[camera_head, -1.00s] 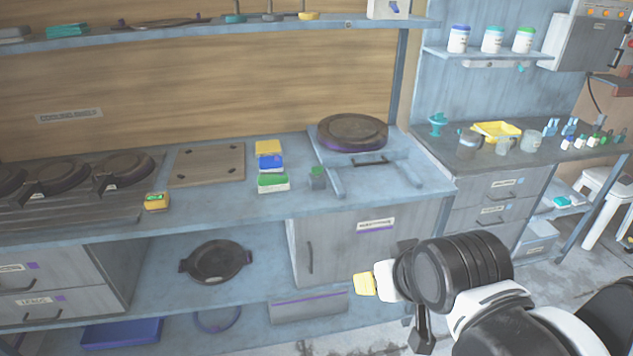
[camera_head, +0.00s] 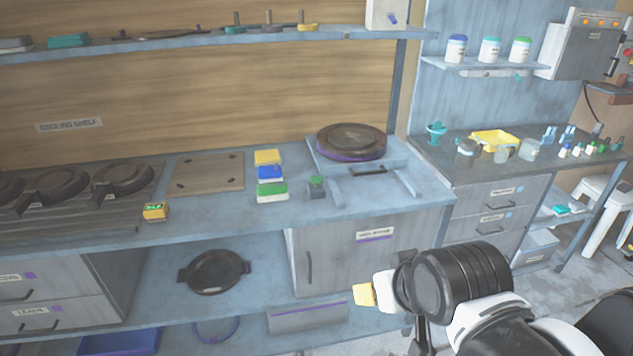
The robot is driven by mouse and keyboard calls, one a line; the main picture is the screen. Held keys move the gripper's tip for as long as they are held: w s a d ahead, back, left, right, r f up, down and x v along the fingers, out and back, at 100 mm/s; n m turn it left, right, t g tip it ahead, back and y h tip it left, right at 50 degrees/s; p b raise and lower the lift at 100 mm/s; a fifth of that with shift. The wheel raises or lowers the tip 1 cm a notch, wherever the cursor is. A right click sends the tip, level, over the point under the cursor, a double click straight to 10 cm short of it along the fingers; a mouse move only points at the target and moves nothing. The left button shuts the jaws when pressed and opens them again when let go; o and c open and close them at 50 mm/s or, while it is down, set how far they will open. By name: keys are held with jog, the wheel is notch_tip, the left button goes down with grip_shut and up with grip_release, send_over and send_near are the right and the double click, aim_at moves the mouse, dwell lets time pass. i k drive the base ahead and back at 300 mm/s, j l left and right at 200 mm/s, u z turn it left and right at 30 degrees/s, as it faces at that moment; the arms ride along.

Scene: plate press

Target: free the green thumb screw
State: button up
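The press carries a round dark plate with a purple rim (camera_head: 351,142) on a blue base with a handle (camera_head: 370,170) and two rails in front. My gripper (camera_head: 364,294) is low in front of the cupboard, below and right of the block and well apart from it. Its tip is yellow and points left. I cannot tell whether its fingers are open.
Yellow, blue and green-topped blocks (camera_head: 271,174) stand left of the grey block. A yellow-green block (camera_head: 155,211) lies by the dark pans (camera_head: 122,180). A round pan (camera_head: 215,272) sits on the lower shelf. The right counter (camera_head: 440,153) holds jugs and a yellow tray.

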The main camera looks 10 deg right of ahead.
aim_at(315, 180)
jog(key=i, duration=1.2)
